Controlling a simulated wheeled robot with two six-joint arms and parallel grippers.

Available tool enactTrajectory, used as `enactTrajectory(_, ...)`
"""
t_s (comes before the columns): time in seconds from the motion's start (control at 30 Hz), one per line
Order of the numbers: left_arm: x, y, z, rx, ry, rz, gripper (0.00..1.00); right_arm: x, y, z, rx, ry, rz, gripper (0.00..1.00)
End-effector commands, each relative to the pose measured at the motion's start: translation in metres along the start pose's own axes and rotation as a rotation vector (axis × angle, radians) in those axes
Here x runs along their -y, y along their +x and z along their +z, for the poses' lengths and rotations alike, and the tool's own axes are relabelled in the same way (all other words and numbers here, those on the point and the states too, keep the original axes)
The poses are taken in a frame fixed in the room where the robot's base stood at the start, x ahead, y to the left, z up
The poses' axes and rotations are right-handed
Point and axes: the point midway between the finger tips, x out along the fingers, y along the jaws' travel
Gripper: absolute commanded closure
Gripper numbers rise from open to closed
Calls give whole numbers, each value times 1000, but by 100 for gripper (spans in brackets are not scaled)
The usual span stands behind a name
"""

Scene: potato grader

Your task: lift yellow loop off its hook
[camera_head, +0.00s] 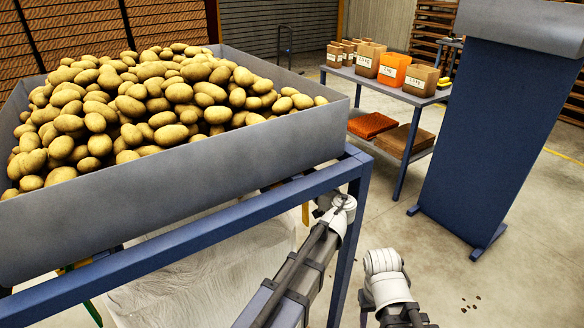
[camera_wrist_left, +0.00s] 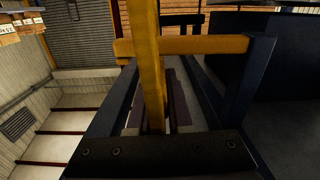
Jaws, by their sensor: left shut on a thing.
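The yellow loop (camera_wrist_left: 148,60) shows in the left wrist view as a flat strap running upright from the top edge down between the fingers. My left gripper (camera_wrist_left: 157,127) is shut on this strap. A yellow crosspiece (camera_wrist_left: 205,45) passes behind it; I cannot tell whether it is part of the loop or a separate bar. The hook cannot be made out. In the head view my left arm reaches to the bin stand's blue leg, and its fingers are hidden there. My right arm shows at the bottom, but its gripper is out of view.
A grey bin (camera_head: 215,165) heaped with potatoes (camera_head: 150,105) sits on a blue frame (camera_head: 200,238) at the left. A shelf table (camera_head: 385,88) with boxes and folded sacks stands behind. A blue panel (camera_head: 490,130) stands at the right. The floor between is open.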

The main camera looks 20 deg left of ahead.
Motion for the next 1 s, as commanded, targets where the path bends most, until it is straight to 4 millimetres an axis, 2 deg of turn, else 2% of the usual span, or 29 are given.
enactTrajectory(0.7,0,0,0,1,0,0,100,0,0,0,0,0,0,50)
enactTrajectory(0.93,-25,1,2,1,-2,2,100,0,0,0,0,0,0,50)
enactTrajectory(1.0,-25,0,2,1,-2,1,100,0,0,0,0,0,0,50)
